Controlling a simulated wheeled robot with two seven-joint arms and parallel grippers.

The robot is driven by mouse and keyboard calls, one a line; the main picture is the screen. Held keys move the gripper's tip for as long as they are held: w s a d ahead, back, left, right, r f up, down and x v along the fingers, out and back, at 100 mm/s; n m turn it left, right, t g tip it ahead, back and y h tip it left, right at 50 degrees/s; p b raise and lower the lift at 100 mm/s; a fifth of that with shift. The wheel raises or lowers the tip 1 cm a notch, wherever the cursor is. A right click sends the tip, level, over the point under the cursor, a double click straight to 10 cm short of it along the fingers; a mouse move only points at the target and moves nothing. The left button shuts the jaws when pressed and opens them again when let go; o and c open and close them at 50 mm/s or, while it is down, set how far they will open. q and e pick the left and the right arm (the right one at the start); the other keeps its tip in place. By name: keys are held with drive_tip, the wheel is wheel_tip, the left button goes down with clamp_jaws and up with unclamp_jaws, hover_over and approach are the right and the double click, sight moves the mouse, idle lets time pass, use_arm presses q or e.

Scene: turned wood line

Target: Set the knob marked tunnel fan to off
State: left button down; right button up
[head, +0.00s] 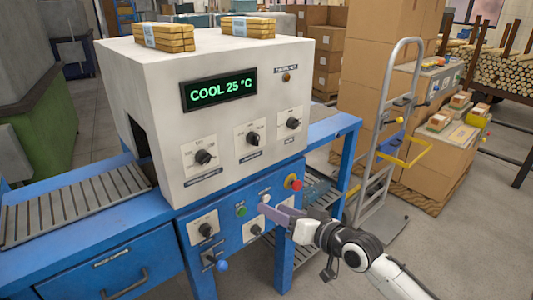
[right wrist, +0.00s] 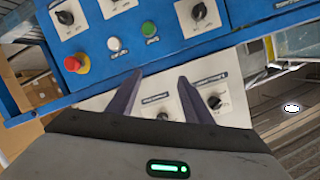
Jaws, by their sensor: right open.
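Several black knobs on white plates show on the machine, and their small labels are too blurred for me to tell which is tunnel fan. In the head view, the cream housing has a left knob (head: 204,157), a middle knob (head: 253,138) and a right knob (head: 293,123). My left gripper is out of view.
A red button (head: 293,182), a white button (head: 266,199) and a green button (head: 241,211) sit close around my right gripper. A blue-tipped lever (head: 221,265) sticks out lower left. A hand truck (head: 385,140) and boxes stand to the right.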

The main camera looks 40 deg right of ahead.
sight(258, 141)
drive_tip(key=w+d+r+m+t, duration=0.1)
drive_tip(key=w+d+r, duration=0.1)
drive_tip(key=r, duration=0.4)
drive_tip(key=w+d+r+m+t, duration=0.1)
drive_tip(key=w+d+r+t, duration=0.15)
drive_tip(key=r, duration=0.45)
drive_tip(key=shift+g, duration=0.35)
drive_tip(key=w, duration=0.7)
drive_tip(key=shift+a+f, duration=0.15)
drive_tip(key=shift+f, duration=0.15)
drive_tip(key=shift+w, duration=0.8)
drive_tip(key=shift+c, duration=0.3)
drive_tip(key=shift+f, duration=0.1)
drive_tip(key=c, duration=1)
